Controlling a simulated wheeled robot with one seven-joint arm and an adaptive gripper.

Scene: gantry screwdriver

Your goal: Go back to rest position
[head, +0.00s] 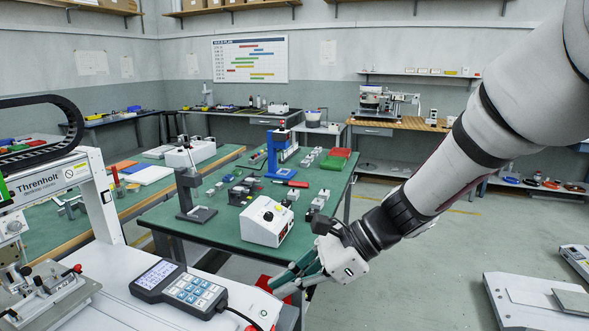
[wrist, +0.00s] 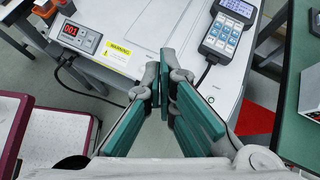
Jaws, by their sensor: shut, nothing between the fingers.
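My gripper (head: 296,284) hangs from my arm at the lower middle of the head view, beside the front right corner of the white machine table. In the wrist view its two green-padded fingers (wrist: 164,98) are together at the tips with nothing between them. The gantry machine (head: 50,185), marked Threnholt, stands at the left. Its keypad pendant (head: 180,288) lies on the white machine top (head: 100,270); it also shows in the wrist view (wrist: 228,30). No screwdriver can be made out clearly.
A green workbench (head: 200,229) with a white box (head: 266,221), a blue press (head: 283,150) and small parts stands behind the gripper. A counter display (wrist: 80,36) and a warning label (wrist: 104,53) are on the machine. Open floor (head: 430,265) lies to the right.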

